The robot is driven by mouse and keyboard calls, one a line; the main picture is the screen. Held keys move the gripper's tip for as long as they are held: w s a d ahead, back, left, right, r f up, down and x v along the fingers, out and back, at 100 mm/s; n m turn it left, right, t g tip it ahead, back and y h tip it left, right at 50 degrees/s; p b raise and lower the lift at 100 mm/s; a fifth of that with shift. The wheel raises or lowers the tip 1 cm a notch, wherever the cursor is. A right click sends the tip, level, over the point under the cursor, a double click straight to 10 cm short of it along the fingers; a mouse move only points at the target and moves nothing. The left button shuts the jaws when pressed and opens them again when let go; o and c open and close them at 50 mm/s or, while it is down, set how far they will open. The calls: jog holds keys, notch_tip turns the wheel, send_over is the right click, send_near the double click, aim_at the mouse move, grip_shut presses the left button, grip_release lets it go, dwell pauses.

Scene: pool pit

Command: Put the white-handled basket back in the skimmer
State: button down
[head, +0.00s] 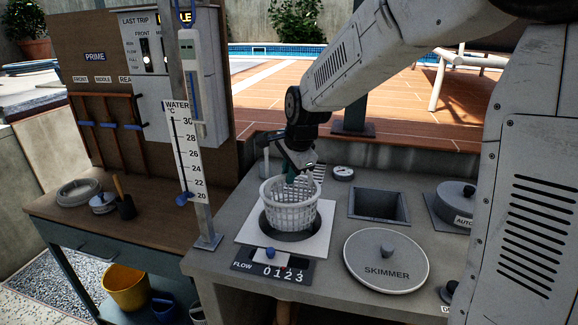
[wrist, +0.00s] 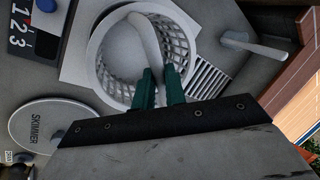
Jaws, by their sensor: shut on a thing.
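The white lattice basket (head: 290,205) is upright over the round skimmer opening (head: 290,234) in the pale square plate (head: 257,240). Its lower part is at or just inside the opening; I cannot tell how deep. In the wrist view my gripper (wrist: 158,84) has its green fingers shut on the basket's white handle (wrist: 146,42), which arches across the basket (wrist: 103,62). In the head view my gripper (head: 297,181) is above the basket's rim and partly hidden by it. The round lid marked SKIMMER (head: 386,261) lies on the counter to the right.
A square recess (head: 379,206) and a lidded AUTO unit (head: 456,200) are to the right. A FLOW counter (head: 271,268) sits in front of the plate. A thermometer post (head: 190,130) stands left. A small white-handled tool (wrist: 255,45) lies near the grate (wrist: 210,80).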

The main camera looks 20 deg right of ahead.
jog(key=shift+w, duration=0.2)
dwell(0.7)
jog(key=shift+f, duration=0.1)
dwell(0.3)
dwell(0.4)
jog(key=shift+f, duration=4.1)
jog(key=shift+f, duration=2.8)
jog(key=shift+f, duration=2.35)
